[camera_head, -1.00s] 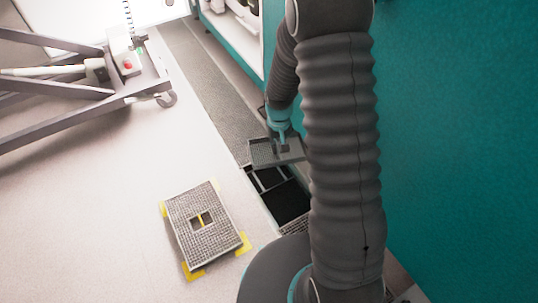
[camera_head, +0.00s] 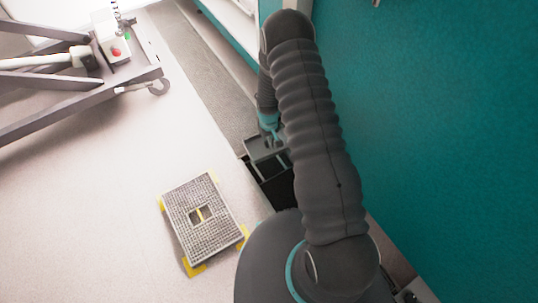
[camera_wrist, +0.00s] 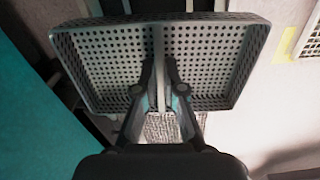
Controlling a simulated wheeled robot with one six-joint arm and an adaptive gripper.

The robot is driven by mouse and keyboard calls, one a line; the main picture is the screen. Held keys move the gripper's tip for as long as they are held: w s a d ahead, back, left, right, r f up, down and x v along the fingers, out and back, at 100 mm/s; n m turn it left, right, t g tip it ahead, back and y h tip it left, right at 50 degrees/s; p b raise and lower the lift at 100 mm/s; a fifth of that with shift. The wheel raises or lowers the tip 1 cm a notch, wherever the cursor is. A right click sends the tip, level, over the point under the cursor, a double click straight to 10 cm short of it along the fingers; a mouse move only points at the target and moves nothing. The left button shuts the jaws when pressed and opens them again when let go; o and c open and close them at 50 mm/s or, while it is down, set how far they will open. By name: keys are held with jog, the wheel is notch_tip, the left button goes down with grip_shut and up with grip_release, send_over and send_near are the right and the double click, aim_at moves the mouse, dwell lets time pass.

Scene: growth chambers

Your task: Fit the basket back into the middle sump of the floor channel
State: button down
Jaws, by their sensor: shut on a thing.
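The basket (camera_head: 256,150) is a grey, perforated, shallow box with a raised rim and a bar across its middle. My gripper (camera_head: 268,138) is shut on that bar; the wrist view shows both fingers (camera_wrist: 160,72) closed on it, with the basket (camera_wrist: 102,62) spread out beyond them. In the head view the basket is over the far end of the dark opening in the floor channel (camera_head: 213,98). The opening (camera_head: 276,185) is partly hidden by my arm. I cannot tell the basket's exact height or which sump lies beneath it.
A grating (camera_head: 185,225) with a small central cut-out lies on the pale floor left of the channel, with yellow corner marks (camera_head: 194,270). A grey wheeled frame (camera_head: 90,100) stands at the upper left. A teal wall (camera_head: 430,130) closes the right side.

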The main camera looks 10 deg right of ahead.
jog(key=shift+n, duration=0.5)
notch_tip(320, 180, down, 10)
jog(key=shift+f, duration=0.3)
jog(key=shift+f+b, duration=1.8)
jog(key=shift+f, duration=0.4)
jog(key=shift+f, duration=0.15)
jog(key=c, duration=1.2)
grip_release()
